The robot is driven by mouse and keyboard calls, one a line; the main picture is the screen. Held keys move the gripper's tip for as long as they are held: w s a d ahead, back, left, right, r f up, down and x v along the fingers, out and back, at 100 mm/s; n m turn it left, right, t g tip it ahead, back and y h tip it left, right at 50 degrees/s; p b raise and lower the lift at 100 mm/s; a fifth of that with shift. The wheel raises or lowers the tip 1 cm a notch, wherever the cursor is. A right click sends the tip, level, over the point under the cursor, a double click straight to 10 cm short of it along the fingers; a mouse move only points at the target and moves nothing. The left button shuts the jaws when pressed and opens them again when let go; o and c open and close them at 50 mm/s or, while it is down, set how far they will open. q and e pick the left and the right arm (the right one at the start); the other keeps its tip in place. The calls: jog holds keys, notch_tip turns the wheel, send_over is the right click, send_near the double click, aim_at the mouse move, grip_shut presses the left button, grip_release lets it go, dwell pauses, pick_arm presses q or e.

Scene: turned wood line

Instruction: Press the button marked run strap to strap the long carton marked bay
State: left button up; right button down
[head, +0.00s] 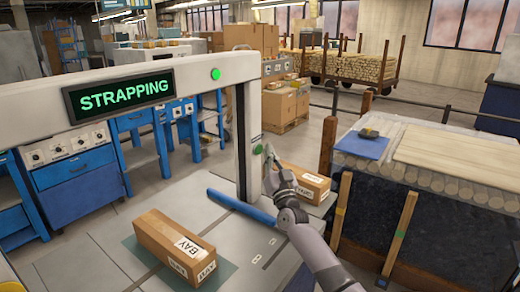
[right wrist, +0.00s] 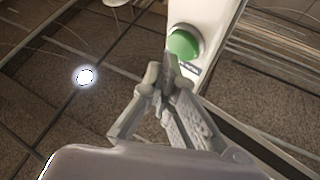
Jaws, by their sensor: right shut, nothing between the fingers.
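The green run strap button (head: 257,149) sits on the pale post of the strapping machine. In the right wrist view the button (right wrist: 183,43) is large, with a small label below it that I cannot read. My right gripper (head: 269,158) is shut and empty, its fingertips (right wrist: 169,62) right by the button's lower edge; I cannot tell whether they touch it. The long carton marked BAY (head: 160,235) lies on the machine's table at the front left. The display (head: 122,95) reads STRAPPING in green. My left gripper is not in view.
A second carton (head: 312,182) lies behind my right gripper. A blue bar (head: 240,207) lies along the machine table. A green lamp (head: 215,74) is lit on the machine's arch. A bench of wood (head: 440,160) stands at the right.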

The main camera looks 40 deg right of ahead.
jog(key=shift+s, duration=0.1)
jog(key=s, duration=0.1)
jog(key=s+d+p, duration=0.1)
jog(key=s, duration=0.1)
jog(key=s+p, duration=0.1)
jog(key=s, duration=0.1)
jog(key=shift+d, duration=0.25)
jog(key=shift+w, duration=0.1)
dwell(0.8)
